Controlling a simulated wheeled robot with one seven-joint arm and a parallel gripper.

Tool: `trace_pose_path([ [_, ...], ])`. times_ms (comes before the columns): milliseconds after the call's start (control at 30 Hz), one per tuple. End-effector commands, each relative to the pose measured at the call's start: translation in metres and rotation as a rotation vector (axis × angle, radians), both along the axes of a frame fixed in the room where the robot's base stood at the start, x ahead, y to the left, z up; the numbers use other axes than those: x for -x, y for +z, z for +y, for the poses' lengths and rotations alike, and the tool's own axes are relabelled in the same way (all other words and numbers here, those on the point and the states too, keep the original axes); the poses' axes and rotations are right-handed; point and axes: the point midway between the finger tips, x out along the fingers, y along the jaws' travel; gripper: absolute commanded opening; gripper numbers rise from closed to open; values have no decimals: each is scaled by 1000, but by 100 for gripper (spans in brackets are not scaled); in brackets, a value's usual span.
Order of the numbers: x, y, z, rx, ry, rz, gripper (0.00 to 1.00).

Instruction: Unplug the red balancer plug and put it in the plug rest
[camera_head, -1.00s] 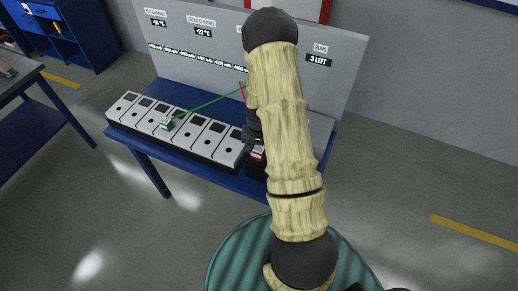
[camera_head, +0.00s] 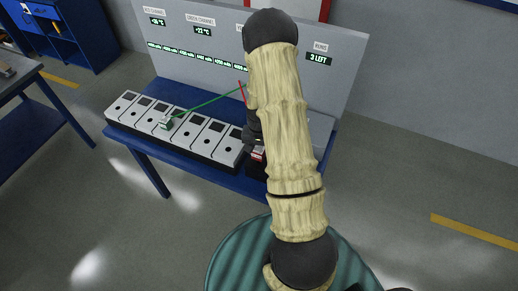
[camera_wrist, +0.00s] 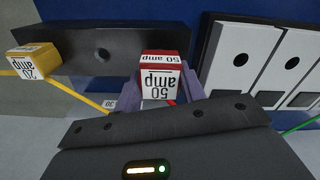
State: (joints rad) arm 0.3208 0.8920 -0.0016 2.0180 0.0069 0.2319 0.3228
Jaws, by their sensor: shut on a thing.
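The red plug (camera_wrist: 161,76), labelled 50 amp, is between the fingers of my gripper (camera_wrist: 162,92), which is shut on it. In the head view a small part of the red plug (camera_head: 258,155) shows beside my arm, which hides most of my gripper. A dark block (camera_wrist: 110,50) with a round hole, apparently the plug rest, lies behind the red plug in the wrist view. The red plug overlaps its right end; I cannot tell whether it is seated or held above. A yellow 20 amp plug (camera_wrist: 33,62) sits at the block's left end.
A row of light grey cell units (camera_head: 190,130) stands on a blue table (camera_head: 150,143). A green plug (camera_head: 166,124) with a green cable is on one unit. A grey display panel (camera_head: 200,60) rises behind. Another bench (camera_head: 35,122) stands at far left.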

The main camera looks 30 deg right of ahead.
Motion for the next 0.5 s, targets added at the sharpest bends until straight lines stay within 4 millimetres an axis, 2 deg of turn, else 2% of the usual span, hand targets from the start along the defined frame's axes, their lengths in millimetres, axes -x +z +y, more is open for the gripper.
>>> trace_pose_path([
  [500,0,-14,0,0,0,0,0],
])
